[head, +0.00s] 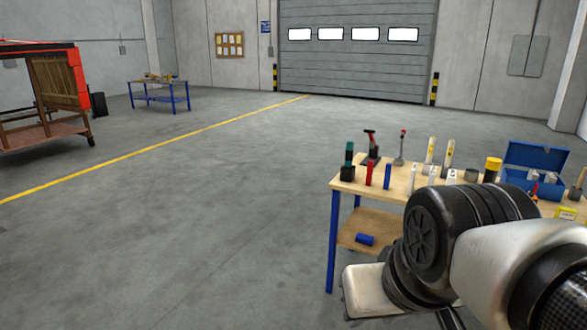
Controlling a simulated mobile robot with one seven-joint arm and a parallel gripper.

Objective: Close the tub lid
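A blue tub (543,188) stands on the right part of the wooden workbench. Its blue lid (537,156) is raised at the back, so the tub is open. Some light grey pieces show inside it; they are too small to name. My arm's dark and white links fill the lower right, in front of the bench and to the left of the tub in the picture. I cannot make out my gripper's fingers in the head view.
The workbench (345,186) holds several bottles, tubes and hand tools, with a blue roll (365,239) on its lower shelf. A red-topped cart (42,95) and a blue-legged table (158,84) stand far left. The grey floor (190,230) left of the bench is clear.

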